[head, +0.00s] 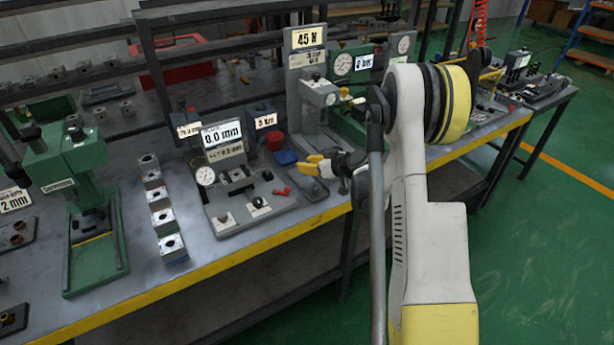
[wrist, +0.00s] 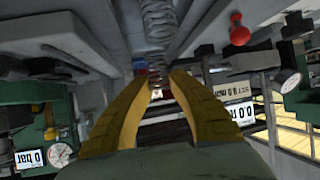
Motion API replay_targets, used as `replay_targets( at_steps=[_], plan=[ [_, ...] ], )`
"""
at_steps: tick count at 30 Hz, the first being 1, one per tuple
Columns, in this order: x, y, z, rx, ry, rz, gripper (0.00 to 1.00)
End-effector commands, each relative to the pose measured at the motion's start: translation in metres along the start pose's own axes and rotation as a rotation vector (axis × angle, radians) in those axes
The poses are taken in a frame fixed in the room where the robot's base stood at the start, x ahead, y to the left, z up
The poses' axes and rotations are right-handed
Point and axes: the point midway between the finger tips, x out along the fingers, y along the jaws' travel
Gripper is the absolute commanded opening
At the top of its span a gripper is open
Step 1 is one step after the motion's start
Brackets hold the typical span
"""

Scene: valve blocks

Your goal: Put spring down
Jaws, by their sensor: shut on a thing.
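My gripper (head: 318,163) has yellow fingers and reaches in over the bench, in front of the grey press under the 45 N display. In the wrist view its fingertips (wrist: 162,78) are close together and shut on the spring. The grey coil spring (wrist: 158,22) shows at the top centre of the wrist view, beyond the fingertips. Its grasped part is hidden between the fingers. I cannot make out the spring in the head view. A narrow dark tray (head: 312,189) lies on the bench just below the gripper.
A grey press (head: 320,95) stands behind the gripper. A blue dish (head: 285,157) and red cup (head: 274,142) are close on its left. Valve blocks (head: 161,215) line up farther left.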

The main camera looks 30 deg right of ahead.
Motion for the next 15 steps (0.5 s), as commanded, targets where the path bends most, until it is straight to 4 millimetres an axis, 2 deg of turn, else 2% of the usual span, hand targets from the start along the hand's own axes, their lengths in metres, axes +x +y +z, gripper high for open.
replay_targets(
  at_steps=[7,15],
  plan=[
    [0.018,0.000,0.033,0.000,0.000,0.001,0.00],
    [0.017,0.000,0.033,0.000,0.000,0.001,0.00]
  ],
)
